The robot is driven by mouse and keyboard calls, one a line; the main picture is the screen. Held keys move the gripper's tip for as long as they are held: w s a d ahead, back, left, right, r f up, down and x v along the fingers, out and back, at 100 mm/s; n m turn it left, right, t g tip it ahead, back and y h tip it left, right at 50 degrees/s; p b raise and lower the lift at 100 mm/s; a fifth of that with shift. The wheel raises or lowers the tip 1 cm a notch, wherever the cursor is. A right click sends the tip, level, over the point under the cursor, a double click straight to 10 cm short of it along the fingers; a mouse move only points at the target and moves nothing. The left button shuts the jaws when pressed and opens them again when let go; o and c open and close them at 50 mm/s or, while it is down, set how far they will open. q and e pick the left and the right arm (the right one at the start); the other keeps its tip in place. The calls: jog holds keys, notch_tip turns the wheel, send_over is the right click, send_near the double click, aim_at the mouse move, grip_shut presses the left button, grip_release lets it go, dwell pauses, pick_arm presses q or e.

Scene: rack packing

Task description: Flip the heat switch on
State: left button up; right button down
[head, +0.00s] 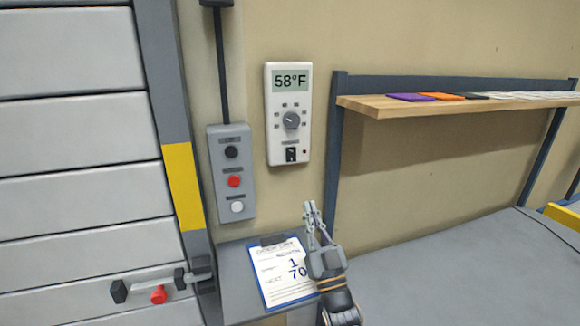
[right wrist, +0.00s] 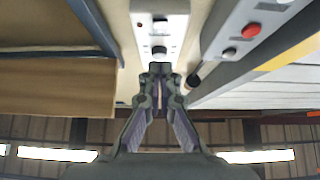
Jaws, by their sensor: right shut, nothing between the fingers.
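The white thermostat (head: 288,113) hangs on the wall and reads 58°F. It has a round grey knob (head: 291,120) and, below it, a small black heat switch (head: 291,155). The switch's position is too small to tell. My right gripper (head: 311,207) is shut and empty, pointing up, below the thermostat and apart from the switch in the head view. In the right wrist view the thermostat (right wrist: 174,38) appears upside down beyond the shut fingertips (right wrist: 159,68), with the switch (right wrist: 160,22) near the top edge. My left gripper is not in view.
A grey button box (head: 231,185) with black, red and white buttons is left of the thermostat. A clipboard (head: 264,291) lies below on a grey surface. A wooden shelf (head: 450,106) with a dark upright (head: 334,150) stands to the right. A roller door (head: 75,150) is far left.

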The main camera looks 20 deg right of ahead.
jog(key=s, duration=0.2)
jog(key=p, duration=0.4)
send_near(291, 156)
notch_tip(291, 156, up, 4)
jog(key=w, duration=0.4)
jog(key=shift+f+p, duration=0.15)
jog(key=shift+p, duration=0.25)
jog(key=shift+w+f, duration=0.1)
jog(key=shift+w, duration=0.2)
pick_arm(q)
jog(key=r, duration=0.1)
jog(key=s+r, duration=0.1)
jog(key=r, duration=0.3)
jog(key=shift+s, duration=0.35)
